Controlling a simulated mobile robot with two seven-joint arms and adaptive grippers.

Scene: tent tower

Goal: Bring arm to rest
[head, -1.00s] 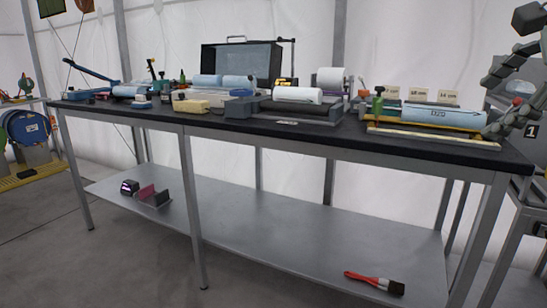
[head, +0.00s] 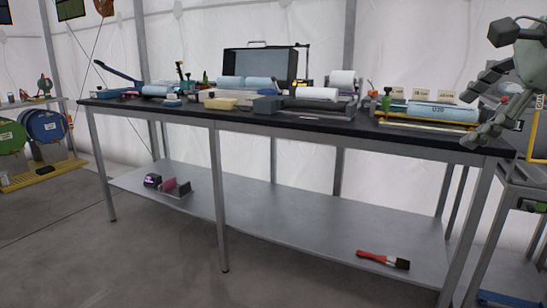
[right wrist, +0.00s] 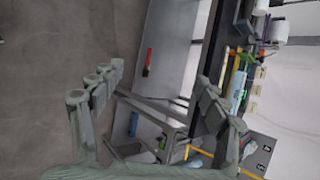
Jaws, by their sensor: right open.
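My right gripper (head: 463,118) shows at the right edge of the head view, in front of the right end of the long workbench (head: 330,131). It is open and empty, its grey jointed fingers spread apart. The right wrist view shows the same open fingers (right wrist: 160,75) with nothing between them; the bench appears turned on its side there. The fingers seem clear of the bench, though the exact distance cannot be told. My left gripper is in no view.
A blue roll (head: 440,112) lies at the bench's right end. A red-handled brush (head: 378,259) lies on the lower shelf (head: 270,225). A metal stand (head: 525,195) is at the right. Blue and green drums (head: 45,126) are at the left. The floor in front is clear.

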